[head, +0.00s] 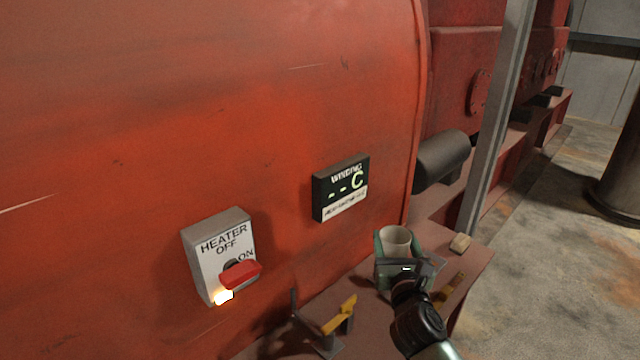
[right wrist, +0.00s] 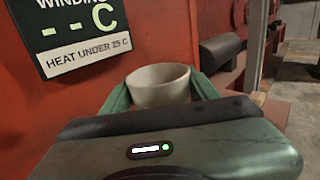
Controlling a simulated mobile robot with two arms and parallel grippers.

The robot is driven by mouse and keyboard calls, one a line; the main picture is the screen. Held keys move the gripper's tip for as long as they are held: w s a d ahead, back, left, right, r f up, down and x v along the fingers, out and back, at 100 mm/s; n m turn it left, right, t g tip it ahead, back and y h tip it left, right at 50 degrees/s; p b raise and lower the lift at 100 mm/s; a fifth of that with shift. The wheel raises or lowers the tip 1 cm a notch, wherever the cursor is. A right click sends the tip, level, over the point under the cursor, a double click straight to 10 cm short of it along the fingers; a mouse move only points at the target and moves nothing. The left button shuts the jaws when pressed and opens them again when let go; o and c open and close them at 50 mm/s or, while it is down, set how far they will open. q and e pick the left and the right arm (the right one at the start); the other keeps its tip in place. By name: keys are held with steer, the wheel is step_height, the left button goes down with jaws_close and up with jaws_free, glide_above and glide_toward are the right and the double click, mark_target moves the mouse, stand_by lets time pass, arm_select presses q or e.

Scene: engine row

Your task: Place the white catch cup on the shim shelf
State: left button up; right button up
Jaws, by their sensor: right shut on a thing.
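The white catch cup (head: 396,241) is upright between the green fingers of my right gripper (head: 394,248), at the lower right of the head view. The gripper is shut on it. The cup also shows in the right wrist view (right wrist: 158,87), with a finger of my right gripper (right wrist: 160,92) on each side of it. The cup's lower part is hidden behind the gripper body. I cannot tell whether its base touches the brown ledge (head: 470,262) below. I cannot make out which surface is the shim shelf. My left gripper is not in view.
A red machine wall fills the left. It carries a heater switch box (head: 222,256) with a red handle and a winding display (head: 340,187). A yellow-handled part (head: 340,315) stands left of my right gripper. A small tan block (head: 460,243) lies on the ledge.

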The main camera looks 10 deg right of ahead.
steer(key=s+a+f+n+y, duration=0.1)
steer(key=s+a, duration=0.5)
steer(key=s, duration=0.6)
steer(key=s+a+f+n+y, duration=0.2)
steer(key=s+a, duration=0.4)
steer(key=s, duration=0.6)
steer(key=shift+s+t+y, duration=0.3)
steer(key=shift+y, duration=0.5)
steer(key=shift+w+a, duration=0.1)
